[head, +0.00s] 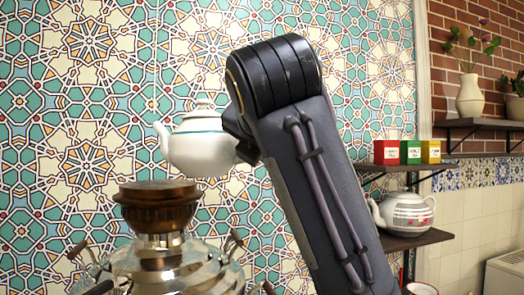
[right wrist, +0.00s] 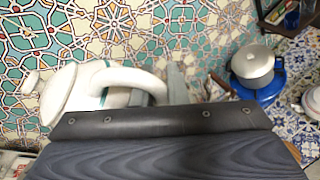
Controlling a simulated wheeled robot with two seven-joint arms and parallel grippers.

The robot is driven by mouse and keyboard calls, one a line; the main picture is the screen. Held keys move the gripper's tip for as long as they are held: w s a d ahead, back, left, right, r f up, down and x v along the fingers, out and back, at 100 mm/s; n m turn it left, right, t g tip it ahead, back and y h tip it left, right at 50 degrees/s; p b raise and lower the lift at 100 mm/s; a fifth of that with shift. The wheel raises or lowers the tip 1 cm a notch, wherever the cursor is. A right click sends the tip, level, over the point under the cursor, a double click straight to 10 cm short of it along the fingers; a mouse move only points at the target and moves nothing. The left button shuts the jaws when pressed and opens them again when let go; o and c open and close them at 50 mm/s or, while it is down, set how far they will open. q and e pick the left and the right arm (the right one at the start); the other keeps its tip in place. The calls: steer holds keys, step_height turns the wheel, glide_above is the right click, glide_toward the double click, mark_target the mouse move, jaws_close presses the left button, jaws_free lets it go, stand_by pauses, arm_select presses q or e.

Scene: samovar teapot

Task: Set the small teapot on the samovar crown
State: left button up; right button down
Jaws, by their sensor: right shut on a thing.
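The small white teapot (head: 198,148) with a teal band is in the air, its spout to the left, above and slightly right of the samovar crown (head: 157,200). A clear gap separates them. The crown is a dark copper-brown ring on top of the shiny metal samovar (head: 165,262). My right gripper (head: 243,148) is shut on the teapot at its handle side; my arm hides most of the grip. In the right wrist view the teapot (right wrist: 75,95) shows its lid and curved handle beside a grey finger (right wrist: 177,82). My left gripper is not in view.
A second, patterned teapot (head: 403,213) stands on a lower wooden shelf at right. Red, green and yellow tins (head: 410,152) and a vase (head: 470,97) stand on shelves above. A tiled wall (head: 80,120) is behind. The right wrist view shows a grey pot on something blue (right wrist: 254,68).

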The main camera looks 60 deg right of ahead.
steer(key=w+d+f, duration=0.1)
steer(key=w+f, duration=0.1)
steer(key=w, duration=1.2)
steer(key=shift+w+f+b, duration=0.2)
steer(key=shift+b, duration=0.2)
stand_by(0.5)
stand_by(0.5)
steer(key=c, duration=1.3)
jaws_free()
steer(key=shift+c, duration=0.2)
steer(key=shift+f, duration=0.1)
steer(key=v, duration=0.8)
steer(key=shift+p, duration=0.35)
steer(key=shift+w, duration=0.1)
